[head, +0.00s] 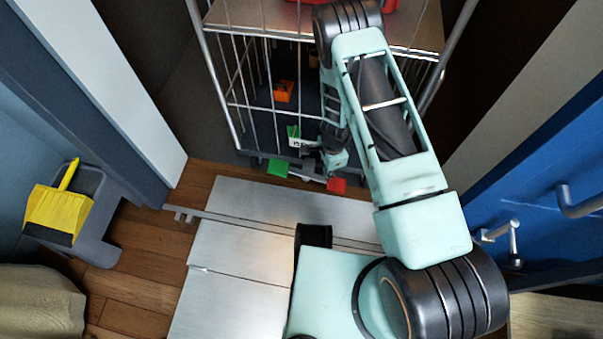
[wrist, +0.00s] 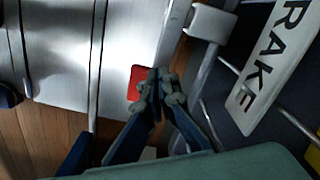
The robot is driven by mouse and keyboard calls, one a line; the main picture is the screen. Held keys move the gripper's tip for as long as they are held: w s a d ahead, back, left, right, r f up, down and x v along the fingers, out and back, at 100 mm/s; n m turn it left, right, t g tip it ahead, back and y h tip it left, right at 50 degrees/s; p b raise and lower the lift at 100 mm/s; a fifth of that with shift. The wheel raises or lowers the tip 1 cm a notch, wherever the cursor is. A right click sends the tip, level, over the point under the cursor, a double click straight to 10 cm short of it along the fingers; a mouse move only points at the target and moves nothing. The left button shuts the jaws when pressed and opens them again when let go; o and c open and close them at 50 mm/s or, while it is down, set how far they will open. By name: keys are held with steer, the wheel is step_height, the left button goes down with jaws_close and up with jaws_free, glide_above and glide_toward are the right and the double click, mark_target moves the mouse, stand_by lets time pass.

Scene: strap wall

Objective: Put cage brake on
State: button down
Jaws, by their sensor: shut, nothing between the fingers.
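The wire roll cage (head: 240,105) stands at the top of the head view. At its front bottom edge are a green pedal (head: 278,168) on the left and a red pedal (head: 337,185) on the right. My gripper (head: 318,165) is low at the cage front, between and above the pedals. In the wrist view my gripper (wrist: 158,76) is shut and empty. The red pedal (wrist: 138,83) shows right beside the fingertips, partly hidden by them; I cannot tell if they touch. A white sign reading "RAKE" (wrist: 268,70) is at the right, its first letter cut off.
A metal ramp plate (head: 240,240) lies on the wooden floor before the cage. An orange item (head: 284,91) is inside the cage. A yellow dustpan (head: 58,212) is at the left, and a blue door (head: 540,215) with handles at the right.

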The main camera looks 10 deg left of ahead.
step_height(320, 180, up, 7)
steer(key=p, duration=0.5)
stand_by(0.3)
stand_by(0.5)
